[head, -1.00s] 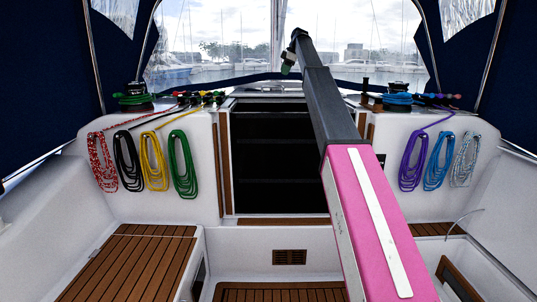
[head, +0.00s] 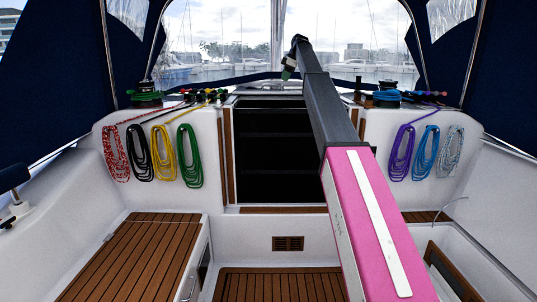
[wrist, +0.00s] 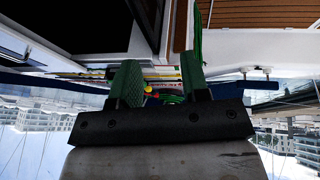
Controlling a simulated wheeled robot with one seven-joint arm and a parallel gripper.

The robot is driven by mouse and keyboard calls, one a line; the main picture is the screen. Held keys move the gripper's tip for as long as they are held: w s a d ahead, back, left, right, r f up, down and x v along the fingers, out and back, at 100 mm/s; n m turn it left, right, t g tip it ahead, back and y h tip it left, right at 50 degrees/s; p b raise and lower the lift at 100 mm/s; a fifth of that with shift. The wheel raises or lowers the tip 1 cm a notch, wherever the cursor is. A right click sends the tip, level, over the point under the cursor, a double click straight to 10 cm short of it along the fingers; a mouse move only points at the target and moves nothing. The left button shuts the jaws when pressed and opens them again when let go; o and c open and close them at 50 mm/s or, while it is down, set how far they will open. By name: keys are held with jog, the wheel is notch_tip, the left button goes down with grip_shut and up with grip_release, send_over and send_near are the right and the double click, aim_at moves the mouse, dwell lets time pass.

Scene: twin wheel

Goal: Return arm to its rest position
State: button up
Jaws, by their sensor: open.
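My arm (head: 375,235), pink near the camera and dark grey farther out, reaches forward and up in the head view. My gripper (head: 288,72) is at its far end, small, in front of the windscreen above the dark companionway. In the wrist view my gripper (wrist: 156,82) has two green fingers standing apart, with nothing held between them. The wrist picture looks upside down, with the deck at the top and sky and buildings at the bottom.
Rope coils hang on both sides of the companionway (head: 278,150): red (head: 116,153), black (head: 138,153), yellow (head: 163,153), green (head: 189,155), purple (head: 401,153) and blue shades (head: 425,153). A slatted wooden bench (head: 135,255) is at left. The cockpit floor (head: 275,285) looks clear.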

jog(key=s+d+f+m+h, duration=0.1)
jog(key=s+d+f+m, duration=0.15)
jog(key=s+f, duration=0.85)
jog(key=s+d+f+m+g, duration=0.1)
jog(key=s+f+m, duration=0.3)
jog(key=f, duration=1.3)
jog(key=s+d+f+m+h, duration=0.1)
jog(key=s+d+f+m, duration=0.15)
jog(key=s+f, duration=0.9)
jog(key=s+d+f+m+h, duration=0.1)
jog(key=s+f+m, duration=0.3)
jog(key=s+f, duration=0.9)
jog(key=s+d+f+m+g+h, duration=0.1)
jog(key=s+d+f+m, duration=0.2)
jog(key=s+f, duration=1)
jog(key=s+m, duration=0.1)
jog(key=s, duration=0.5)
jog(key=shift+s+d+m, duration=0.15)
jog(key=shift+m, duration=0.25)
